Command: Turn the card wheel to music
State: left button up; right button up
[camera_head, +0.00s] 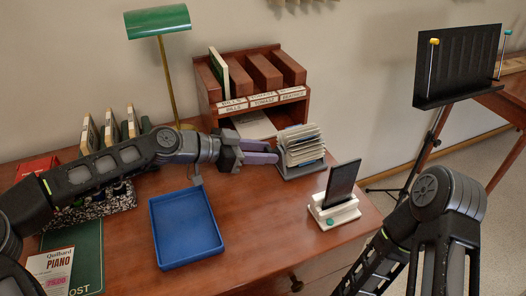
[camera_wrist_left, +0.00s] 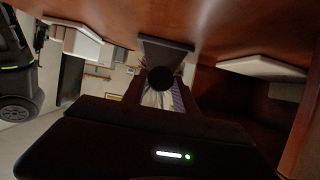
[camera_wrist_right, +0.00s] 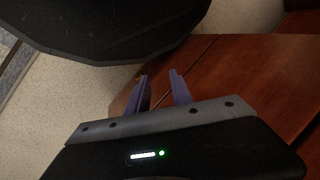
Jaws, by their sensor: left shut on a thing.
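The card wheel (camera_head: 302,145), a fan of pale cards on a grey base, stands on the desk in front of the wooden organiser. My left gripper (camera_head: 276,156) reaches it from the left, its purple fingers shut at the wheel's left side. In the left wrist view a dark round knob (camera_wrist_left: 160,79) is between the fingers, with pale cards (camera_wrist_left: 158,99) behind it. The card labels are too small to read. My right gripper (camera_wrist_right: 160,92) is open and empty in the right wrist view; the head view does not show its fingers.
A blue tray (camera_head: 187,229) lies in front of my left arm. A phone on a white stand (camera_head: 335,208) is right of the wheel. The wooden organiser (camera_head: 252,82) stands behind, with a green lamp (camera_head: 158,22) to its left. A black music stand (camera_head: 456,66) is at right.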

pick_arm(q)
grip_shut()
jog(key=shift+w+n+g+h+p, duration=0.2)
jog(key=shift+n+g+h+p, duration=0.2)
jog(key=shift+n+g+p, duration=0.55)
jog(key=shift+w+a+f+n+g+h, duration=0.1)
jog(key=shift+n+g+h, duration=0.35)
jog(key=shift+n, duration=1)
jog(key=o, duration=0.8)
grip_release()
